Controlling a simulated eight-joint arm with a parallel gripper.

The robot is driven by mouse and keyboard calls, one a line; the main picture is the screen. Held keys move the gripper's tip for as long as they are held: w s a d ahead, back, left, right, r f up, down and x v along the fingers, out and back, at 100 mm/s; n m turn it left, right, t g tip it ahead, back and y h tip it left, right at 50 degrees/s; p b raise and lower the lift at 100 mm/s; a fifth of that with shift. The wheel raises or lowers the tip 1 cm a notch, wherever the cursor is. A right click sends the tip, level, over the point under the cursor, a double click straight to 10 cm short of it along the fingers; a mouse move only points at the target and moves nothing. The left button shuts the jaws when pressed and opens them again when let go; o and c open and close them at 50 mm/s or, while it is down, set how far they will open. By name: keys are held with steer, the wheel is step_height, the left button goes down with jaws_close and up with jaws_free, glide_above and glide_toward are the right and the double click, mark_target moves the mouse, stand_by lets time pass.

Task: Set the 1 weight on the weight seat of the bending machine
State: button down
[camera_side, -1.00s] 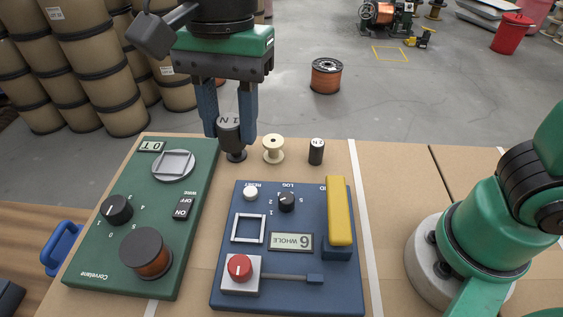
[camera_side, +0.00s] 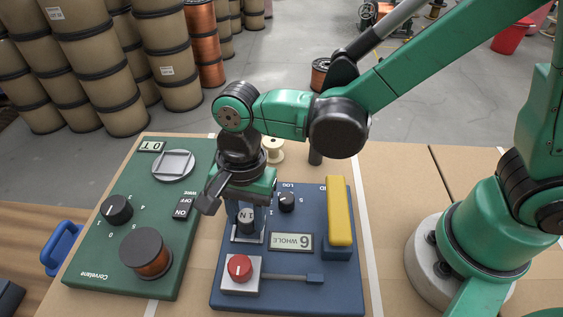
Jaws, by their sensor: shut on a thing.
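My gripper (camera_side: 246,215) is shut on a small dark weight (camera_side: 247,222) with a light mark on top that looks like a 1. The weight is upright at the white square frame (camera_side: 236,237) on the blue machine (camera_side: 290,295). I cannot tell whether it touches the bottom of the frame or hangs just above it. The gripper body covers part of the frame.
The green machine (camera_side: 100,250) on the left carries a round plate (camera_side: 174,165) and a copper coil (camera_side: 150,258). A yellow handle (camera_side: 340,210) rises at the blue machine's right. A red button (camera_side: 240,267) is just in front of the frame. A pale spool (camera_side: 272,150) stands behind.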

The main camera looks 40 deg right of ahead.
steer(key=shift+f, duration=0.2)
steer(key=shift+f, duration=0.15)
steer(key=shift+f, duration=0.1)
steer(key=c, duration=0.5)
jaws_free()
steer(key=shift+f, duration=0.1)
step_height(320, 180, up, 12)
steer(key=d, duration=0.1)
steer(key=w+d+f+n+t+h, duration=0.1)
steer(key=d+n+t, duration=0.7)
steer(key=d, duration=1)
steer(key=n, duration=0.3)
steer(key=shift+w+f, duration=0.15)
